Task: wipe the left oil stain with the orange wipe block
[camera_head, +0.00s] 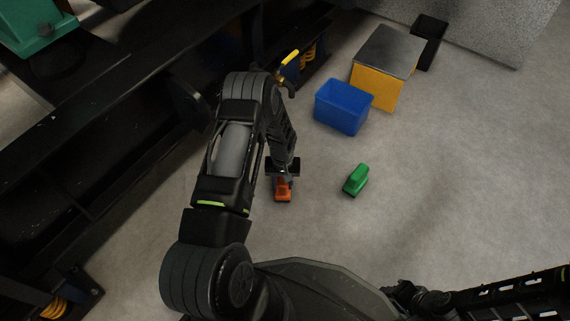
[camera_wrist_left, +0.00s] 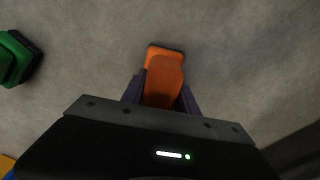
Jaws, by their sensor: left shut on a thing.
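The orange wipe block (camera_head: 283,194) is in my left gripper (camera_head: 284,178), near the middle of the head view, low over or on the grey floor. In the left wrist view the orange block (camera_wrist_left: 164,72) sits between the two dark fingers of my left gripper (camera_wrist_left: 163,92), which touch its sides. I cannot tell whether the block touches the floor. No oil stain can be made out clearly in either view. My right arm shows at the lower right of the head view, but its gripper fingers are not seen.
A green block (camera_head: 356,180) stands on the floor right of the orange one; it also shows in the left wrist view (camera_wrist_left: 14,58). A blue bin (camera_head: 342,107) and a yellow box with a grey top (camera_head: 376,88) stand behind. Dark machine frames (camera_head: 110,130) fill the left. Floor at right is clear.

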